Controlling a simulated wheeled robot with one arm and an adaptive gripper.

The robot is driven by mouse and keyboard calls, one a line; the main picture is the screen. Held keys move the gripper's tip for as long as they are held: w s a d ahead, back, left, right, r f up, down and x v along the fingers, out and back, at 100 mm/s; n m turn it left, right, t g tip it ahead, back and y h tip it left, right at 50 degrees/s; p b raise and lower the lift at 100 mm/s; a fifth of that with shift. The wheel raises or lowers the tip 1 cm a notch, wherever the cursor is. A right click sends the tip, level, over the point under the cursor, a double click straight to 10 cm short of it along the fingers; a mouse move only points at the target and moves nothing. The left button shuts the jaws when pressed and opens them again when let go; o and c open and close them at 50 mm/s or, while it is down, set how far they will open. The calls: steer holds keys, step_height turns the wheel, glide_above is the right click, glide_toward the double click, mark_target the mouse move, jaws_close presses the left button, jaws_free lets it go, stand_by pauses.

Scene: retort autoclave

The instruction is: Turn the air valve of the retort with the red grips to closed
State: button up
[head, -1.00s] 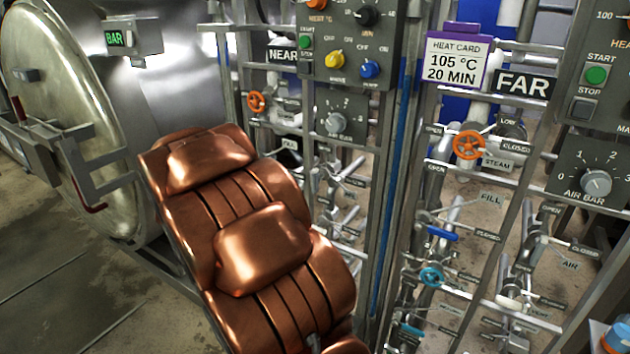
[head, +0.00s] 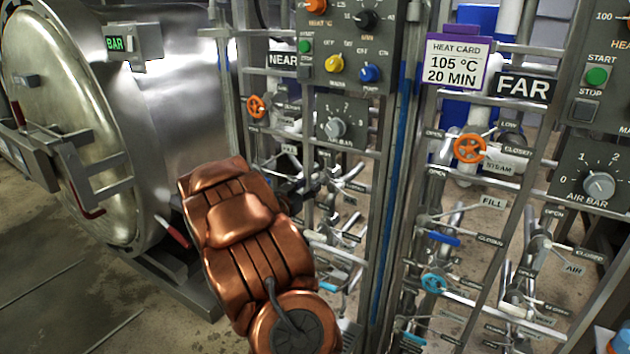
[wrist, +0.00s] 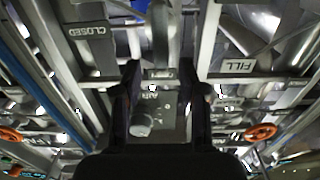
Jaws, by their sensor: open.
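The retort with the red grips (head: 90,213) is the steel vessel (head: 185,95) at the left of the head view. The rack beside it carries the NEAR sign (head: 283,59). My gripper (head: 303,190) shows dark at this rack, below the grey AIR BAR knob, partly hidden by my arm. In the wrist view my gripper (wrist: 162,85) is open, its black fingers apart. A small AIR tag (wrist: 154,91) and a pale round knob (wrist: 142,123) appear between them. The air valve's lever and its position are not clear. A CLOSED tag (wrist: 90,30) is at upper left.
The far rack, with the FAR sign (head: 523,87), stands to the right with its own orange wheel (head: 469,148), blue lever and AIR tag (head: 574,268). Pipes, tags and posts crowd around my gripper. Open floor (head: 60,290) lies at lower left.

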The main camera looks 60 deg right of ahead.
mark_target(313, 182)
steer(key=shift+w+d, duration=0.15)
steer(key=shift+d, duration=1.9)
jaws_close()
